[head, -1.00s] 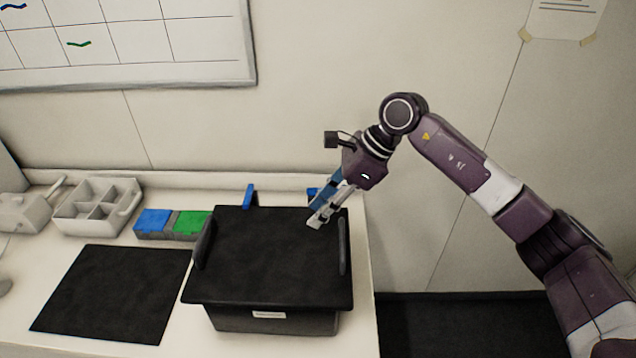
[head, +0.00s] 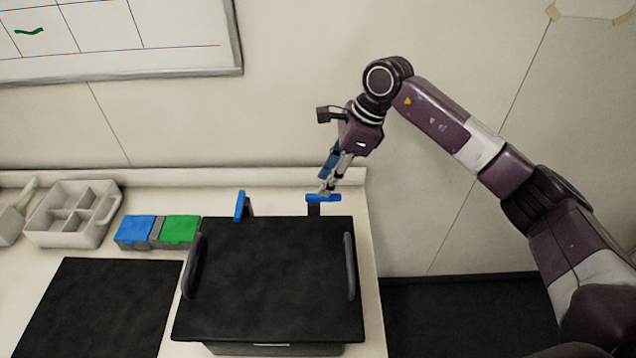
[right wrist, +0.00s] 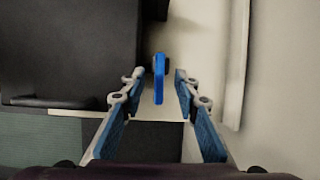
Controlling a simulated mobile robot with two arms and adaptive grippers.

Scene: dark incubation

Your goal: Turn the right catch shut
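The black box (head: 268,285) stands on the bench with its flat lid on. The right catch (head: 323,198), a blue bar on a dark post, is behind the lid's far right corner and lies crosswise in the head view. The left catch (head: 240,206) is also blue and points a different way, along the depth of the bench. My right gripper (head: 327,190) is at the right catch. In the right wrist view its fingers (right wrist: 157,88) are open, with the blue catch (right wrist: 159,75) between the tips and gaps on both sides. My left gripper is not in view.
A blue and a green lidded block (head: 158,230) sit left of the box, with a grey divided caddy (head: 72,213) further left. A black mat (head: 105,305) lies at front left. The wall rises close behind the catches. The bench ends right of the box.

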